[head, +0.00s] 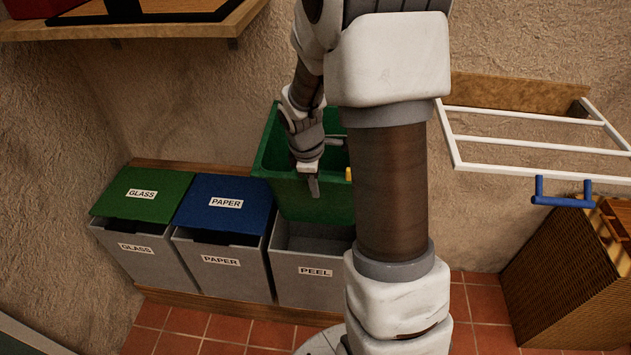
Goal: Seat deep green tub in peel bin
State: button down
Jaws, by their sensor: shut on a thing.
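The deep green tub (318,204) hangs from my gripper (312,184), which is shut on its near rim. The tub is held above and behind the open peel bin (314,292), a grey bin labelled PEEL. The tub's lower edge overlaps the bin's opening in the picture, so I cannot tell whether any part of it is inside. The tub looks tilted, with its open top partly facing me. My arm hides the right side of both the tub and the bin. A small yellow thing shows at the tub's right, partly hidden.
The glass bin (140,250) with a green lid and the paper bin (222,262) with a blue lid stand left of the peel bin. A shelf (150,30) is above left. A white rack (530,144) and a ribbed brown box (560,270) are at the right.

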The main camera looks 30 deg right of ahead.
aim_at(315, 201)
jog(key=shift+s+r+g+p, duration=0.1)
jog(key=shift+r+g+p, duration=0.2)
jog(key=shift+p, duration=1.35)
jog(key=shift+y, duration=0.3)
notch_tip(315, 201, down, 6)
jog(key=b, duration=0.4)
jog(key=shift+f, duration=2.65)
dwell(0.6)
